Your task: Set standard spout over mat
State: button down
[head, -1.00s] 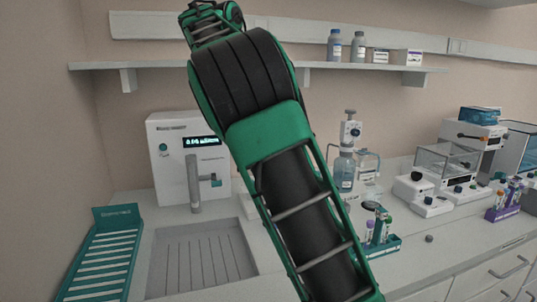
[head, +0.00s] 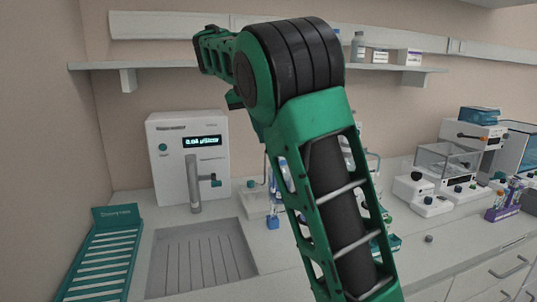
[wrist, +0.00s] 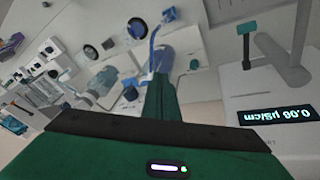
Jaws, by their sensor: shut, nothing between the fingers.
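A white dispensing unit (head: 165,150) with a lit display stands at the back left. Its grey spout (head: 194,185) ends near the back edge of the ribbed grey mat (head: 215,265), and a teal lever sticks out to its right. The spout also shows at the upper right of the wrist view (wrist: 286,45). No label shows which spout is the standard one. My gripper (wrist: 160,78) is shut and empty in the wrist view, apart from the spout. In the head view my arm hides it, along with much of the middle counter.
A teal slatted rack (head: 100,255) lies left of the mat. A small blue item (head: 272,222) stands right of it. A balance (head: 445,165) and a purple tube rack (head: 503,212) are at the right. A shelf (head: 410,69) runs above the counter.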

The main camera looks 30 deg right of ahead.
notch_tip(320, 180, down, 6)
jog(key=s+d, duration=0.1)
jog(key=d, duration=0.1)
jog(key=shift+s+d, duration=0.25)
jog(key=shift+a, duration=0.2)
